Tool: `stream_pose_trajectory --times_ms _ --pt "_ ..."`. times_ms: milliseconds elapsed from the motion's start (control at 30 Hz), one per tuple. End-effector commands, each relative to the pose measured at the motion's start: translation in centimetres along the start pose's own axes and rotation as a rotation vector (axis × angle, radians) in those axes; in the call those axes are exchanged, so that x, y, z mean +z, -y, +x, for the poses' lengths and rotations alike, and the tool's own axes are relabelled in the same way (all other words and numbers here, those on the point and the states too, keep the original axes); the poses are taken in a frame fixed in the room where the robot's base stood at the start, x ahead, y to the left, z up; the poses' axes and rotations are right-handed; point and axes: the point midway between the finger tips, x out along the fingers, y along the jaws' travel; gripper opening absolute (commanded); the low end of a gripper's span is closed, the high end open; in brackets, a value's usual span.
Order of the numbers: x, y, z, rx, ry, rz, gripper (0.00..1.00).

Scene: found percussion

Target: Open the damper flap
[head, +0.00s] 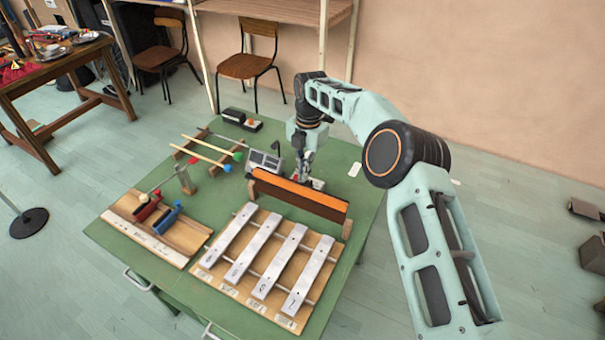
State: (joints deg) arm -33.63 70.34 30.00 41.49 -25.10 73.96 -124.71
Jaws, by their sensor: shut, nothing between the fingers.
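The damper flap (300,197) is a long dark board with an orange strip along its top. It stands lengthwise behind a row of several silver metal bars (278,260) on a wooden base, between small wooden end supports. My gripper (304,170) points down just behind the flap, near its middle. The fingers are shut with nothing between them. The tips are small and partly hidden, and I cannot tell whether they touch the flap.
A grey device with a display (264,161) stands close left of my gripper. A wooden tray (126,212) holds a red and a blue block. The green table top (345,185) has free room at the right.

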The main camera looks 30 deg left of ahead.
Motion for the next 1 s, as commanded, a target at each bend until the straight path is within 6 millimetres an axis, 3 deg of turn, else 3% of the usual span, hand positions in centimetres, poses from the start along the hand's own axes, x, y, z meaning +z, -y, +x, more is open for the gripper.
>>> stream_pose_trajectory --times_ms 367,533,1000 --pt "0.4 0.3 0.5 -0.004 0.006 0.002 0.0" --pt "0.4 0.3 -0.1 -0.004 0.007 0.003 0.0" --pt "0.0 0.1 -9.5 0.003 0.007 0.0 0.0"
